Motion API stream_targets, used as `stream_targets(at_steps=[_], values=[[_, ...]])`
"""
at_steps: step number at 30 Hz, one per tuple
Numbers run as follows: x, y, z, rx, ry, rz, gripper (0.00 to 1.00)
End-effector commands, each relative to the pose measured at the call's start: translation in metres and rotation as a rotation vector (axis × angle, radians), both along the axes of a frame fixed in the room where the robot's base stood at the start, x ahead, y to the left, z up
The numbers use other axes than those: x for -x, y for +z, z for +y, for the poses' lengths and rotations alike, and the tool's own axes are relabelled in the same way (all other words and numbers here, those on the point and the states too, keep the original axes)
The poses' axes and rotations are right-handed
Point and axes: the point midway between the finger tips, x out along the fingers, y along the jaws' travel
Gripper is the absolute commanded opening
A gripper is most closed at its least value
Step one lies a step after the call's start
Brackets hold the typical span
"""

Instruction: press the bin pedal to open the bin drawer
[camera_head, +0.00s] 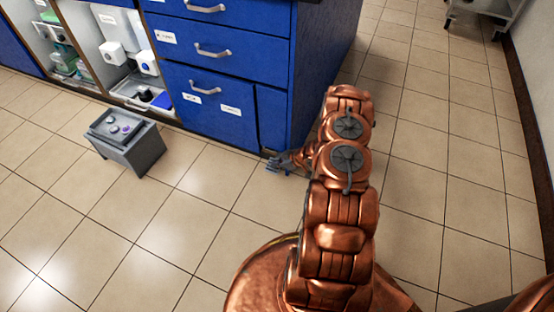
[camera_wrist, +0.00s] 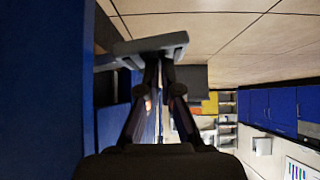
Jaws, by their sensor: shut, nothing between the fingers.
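The blue cabinet (camera_head: 228,62) has several drawer fronts with grey handles. I cannot read the labels to tell which front is the bin drawer; the lower fronts look closed. A grey plate (camera_wrist: 165,45), which looks like the bin pedal, lies across the tips of my gripper (camera_wrist: 158,62) in the wrist view. The fingers are together and empty, with their tips at or very close to the plate; contact is not clear. In the head view, my gripper (camera_head: 284,162) is low by the cabinet's bottom right corner, partly hidden by my copper arm.
Open cabinet bays (camera_head: 108,47) hold white dispensers. The tiled floor (camera_head: 430,190) is clear right of my arm. A grey cart (camera_head: 482,12) stands at the top right.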

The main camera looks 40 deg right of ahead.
Motion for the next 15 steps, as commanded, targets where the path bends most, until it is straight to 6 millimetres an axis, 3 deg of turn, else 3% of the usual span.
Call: stream_targets(at_steps=[6, 15], values=[[0.002, -0.016, 0.004, -0.002, 0.005, 0.006, 0.00], [0.004, -0.023, 0.007, -0.004, 0.008, 0.012, 0.00]])
